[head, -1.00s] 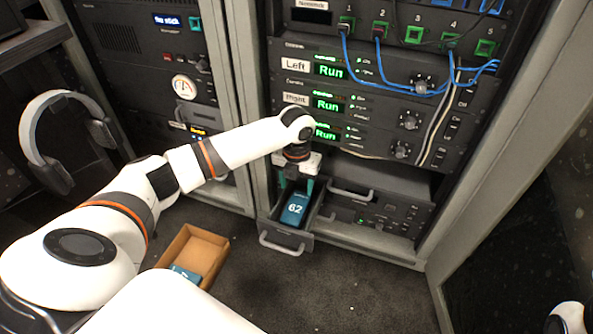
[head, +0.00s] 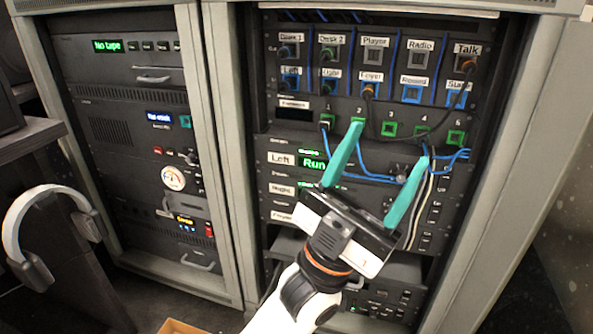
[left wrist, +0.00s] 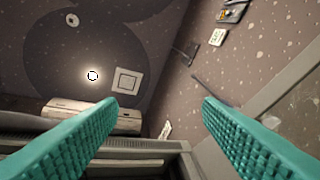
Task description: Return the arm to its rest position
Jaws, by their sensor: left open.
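My left arm comes in from the bottom of the head view. Its gripper (head: 390,143) is raised in front of the right rack (head: 229,150), with two teal fingers spread wide and pointing up. Nothing is between the fingers. In the left wrist view the open fingers (left wrist: 159,100) also frame an empty gap, with ceiling and wall beyond. The gripper and wrist cover part of the lower units, including some of the Run displays. My right gripper is not in view.
Blue and dark cables (head: 372,172) hang across the rack front behind the fingers. Headphones (head: 50,215) hang at the left. A cardboard box (head: 180,327) shows at the bottom edge. The left wrist view shows a ceiling lamp (left wrist: 92,76).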

